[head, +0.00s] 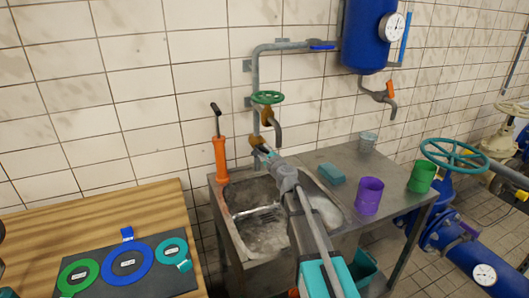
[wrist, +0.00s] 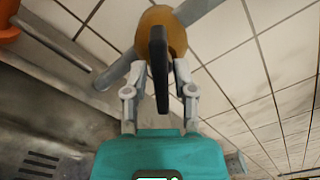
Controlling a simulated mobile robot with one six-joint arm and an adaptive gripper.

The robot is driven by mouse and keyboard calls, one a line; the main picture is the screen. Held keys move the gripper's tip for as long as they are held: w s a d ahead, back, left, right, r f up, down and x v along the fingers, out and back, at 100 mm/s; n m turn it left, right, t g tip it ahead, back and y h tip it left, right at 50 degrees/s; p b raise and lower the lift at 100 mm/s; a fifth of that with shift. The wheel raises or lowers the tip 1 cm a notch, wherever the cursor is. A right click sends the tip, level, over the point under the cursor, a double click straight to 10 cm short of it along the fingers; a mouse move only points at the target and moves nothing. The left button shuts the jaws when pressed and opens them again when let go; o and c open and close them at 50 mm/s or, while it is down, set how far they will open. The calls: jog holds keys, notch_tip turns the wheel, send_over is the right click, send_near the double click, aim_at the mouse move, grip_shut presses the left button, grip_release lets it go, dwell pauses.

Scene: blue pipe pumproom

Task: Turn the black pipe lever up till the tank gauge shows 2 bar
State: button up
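The black pipe lever (wrist: 158,65) shows in the wrist view, standing out from a brass-coloured valve body (wrist: 172,24) on a grey pipe. My gripper (wrist: 158,72) has a finger on each side of the lever, with a gap visible on both sides. In the head view my gripper (head: 260,147) is at the lower wall pipe, just below the brass valve, and it hides the lever there. The blue tank (head: 366,38) hangs on the wall at the upper right. Its round white gauge (head: 391,27) faces out, too small to read.
A green handwheel (head: 267,97) sits on the pipe above my gripper. The metal sink (head: 233,225) lies below, with an orange hand pump (head: 220,158) at its left. A purple cup (head: 369,196) and green cup (head: 421,176) stand on the right counter. A wooden table (head: 150,208) is at left.

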grip_shut()
jog(key=shift+d+n, duration=0.1)
jog(key=shift+n, duration=1.4)
jog(key=shift+o, duration=2.1)
grip_release()
jog(key=shift+s, duration=0.15)
jog(key=v, duration=1.1)
jog(key=shift+s, duration=0.35)
